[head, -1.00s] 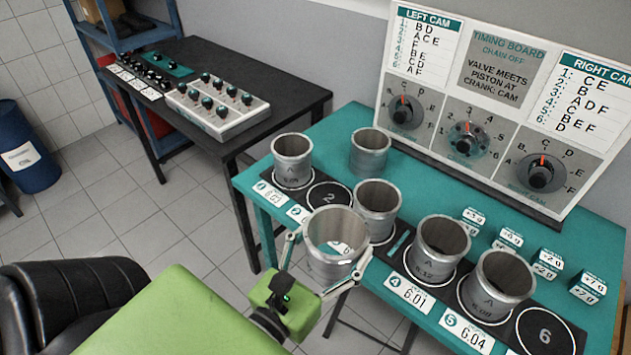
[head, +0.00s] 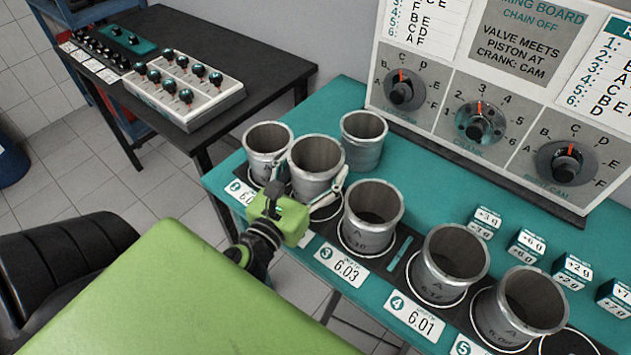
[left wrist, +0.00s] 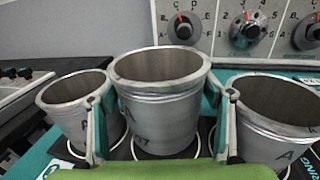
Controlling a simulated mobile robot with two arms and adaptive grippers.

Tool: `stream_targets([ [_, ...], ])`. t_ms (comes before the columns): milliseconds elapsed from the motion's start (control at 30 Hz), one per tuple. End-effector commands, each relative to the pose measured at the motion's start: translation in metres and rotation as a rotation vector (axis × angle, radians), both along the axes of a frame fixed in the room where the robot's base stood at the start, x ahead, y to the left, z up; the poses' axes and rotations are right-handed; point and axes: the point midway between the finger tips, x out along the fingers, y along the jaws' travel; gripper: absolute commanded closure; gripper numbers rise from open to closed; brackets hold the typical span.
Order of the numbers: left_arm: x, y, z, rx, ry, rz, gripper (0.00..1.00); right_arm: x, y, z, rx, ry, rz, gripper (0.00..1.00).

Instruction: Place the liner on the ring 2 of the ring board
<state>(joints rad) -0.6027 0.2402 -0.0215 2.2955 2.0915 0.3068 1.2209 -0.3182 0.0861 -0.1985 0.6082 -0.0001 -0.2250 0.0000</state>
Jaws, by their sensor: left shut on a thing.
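My left gripper (head: 308,195) is shut on a grey metal liner (head: 316,168), with a finger on each side of its wall. The held liner is upright and also fills the middle of the left wrist view (left wrist: 160,105). It is over ring 2 of the ring board, between the liner on ring 1 (head: 266,150) and the liner on ring 3 (head: 371,215). The white outline of ring 2 (head: 330,217) shows partly past the liner's lower right side. I cannot tell whether the liner's bottom touches the board. The number 2 is hidden. My right gripper is not in view.
Liners stand on ring 4 (head: 449,262) and ring 5 (head: 519,306). Another liner (head: 363,142) stands behind the board on the teal table (head: 420,175). Small weight blocks (head: 526,243) stand at right. The timing board (head: 480,100) stands at the back.

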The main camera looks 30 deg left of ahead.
Motion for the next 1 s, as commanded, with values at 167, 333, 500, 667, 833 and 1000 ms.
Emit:
stream_targets([
  [167, 0.000, 0.000, -0.026, -0.002, -0.001, 0.003, 0.61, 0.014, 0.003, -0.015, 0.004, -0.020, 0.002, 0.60],
  [333, 0.000, 0.000, -0.038, -0.001, -0.002, 0.000, 0.61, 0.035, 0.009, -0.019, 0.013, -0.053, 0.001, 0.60],
  [500, 0.000, 0.000, -0.037, 0.001, -0.003, -0.001, 0.61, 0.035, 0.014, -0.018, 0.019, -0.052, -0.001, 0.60],
  [667, 0.000, 0.000, -0.040, 0.001, -0.003, -0.001, 0.61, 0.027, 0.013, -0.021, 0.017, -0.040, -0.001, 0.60],
  [833, 0.000, 0.000, -0.040, 0.000, 0.000, -0.001, 0.11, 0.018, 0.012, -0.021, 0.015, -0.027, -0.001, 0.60],
  [1000, 0.000, 0.000, -0.040, 0.000, 0.000, -0.001, 0.11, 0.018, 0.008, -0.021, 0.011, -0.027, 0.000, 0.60],
])
